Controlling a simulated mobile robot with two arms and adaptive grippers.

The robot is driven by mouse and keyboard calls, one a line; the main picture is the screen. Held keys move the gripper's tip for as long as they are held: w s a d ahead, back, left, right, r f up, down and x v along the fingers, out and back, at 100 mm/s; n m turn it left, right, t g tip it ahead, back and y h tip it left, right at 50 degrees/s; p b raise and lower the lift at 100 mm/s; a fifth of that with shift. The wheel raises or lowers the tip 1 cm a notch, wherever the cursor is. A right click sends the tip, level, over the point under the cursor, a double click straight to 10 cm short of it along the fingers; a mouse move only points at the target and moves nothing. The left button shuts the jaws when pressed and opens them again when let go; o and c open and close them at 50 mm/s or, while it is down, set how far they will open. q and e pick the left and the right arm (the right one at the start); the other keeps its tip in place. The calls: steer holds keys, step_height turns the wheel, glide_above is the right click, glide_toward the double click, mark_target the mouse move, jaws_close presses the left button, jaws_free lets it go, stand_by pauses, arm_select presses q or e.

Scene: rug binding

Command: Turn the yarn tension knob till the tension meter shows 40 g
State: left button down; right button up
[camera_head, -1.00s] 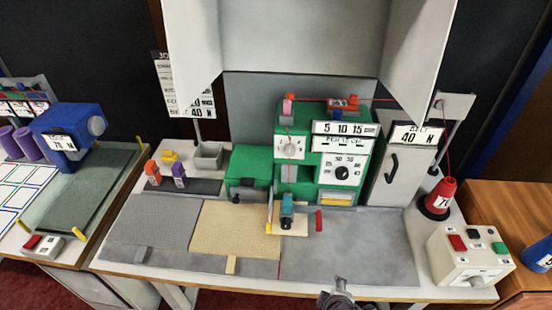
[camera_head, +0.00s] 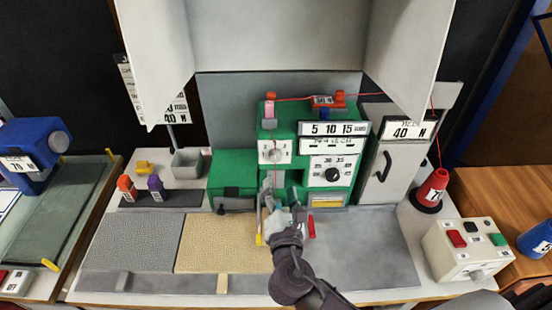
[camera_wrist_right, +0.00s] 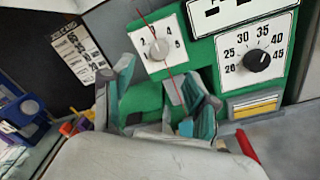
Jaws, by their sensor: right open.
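The green machine (camera_head: 240,176) stands at the back of the bench. Its front has a white dial plate with a pale grey knob (camera_head: 275,156), seen in the right wrist view (camera_wrist_right: 158,48) with a red yarn crossing it. To its right is a black knob (camera_head: 332,174) on a white scale plate, numbered 20 to 45 in the right wrist view (camera_wrist_right: 257,60). Neither a gram reading nor which panel is the tension meter can be told. My right gripper (camera_head: 281,192) is open and empty, below the grey knob and apart from it; its spread fingers show in the right wrist view (camera_wrist_right: 162,92).
A grey cabinet (camera_head: 389,174) marked 40 N stands right of the machine, then a red yarn cone (camera_head: 432,188) and a button box (camera_head: 466,248). Grey (camera_head: 130,240) and tan (camera_head: 222,243) mats lie at front left. A hood (camera_head: 275,35) hangs above.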

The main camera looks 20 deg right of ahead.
mark_target(277, 160)
steer(key=p+x, duration=0.1)
steer(key=x, duration=0.8)
steer(key=shift+w+f+p, duration=0.15)
steer(key=shift+w+p, duration=0.15)
steer(key=shift+p, duration=0.1)
jaws_close()
steer(key=shift+f+m+b, duration=0.2)
steer(key=shift+m+b, duration=0.8)
steer(key=shift+b, duration=0.1)
steer(key=shift+f+m+b, duration=0.1)
steer(key=shift+m+b, duration=1.1)
steer(key=m+b, duration=0.2)
steer(key=m, duration=0.1)
steer(key=shift+b, duration=0.3)
steer(key=shift+m+b, duration=0.8)
steer(key=shift+m, duration=0.5)
steer(key=shift+d, duration=0.1)
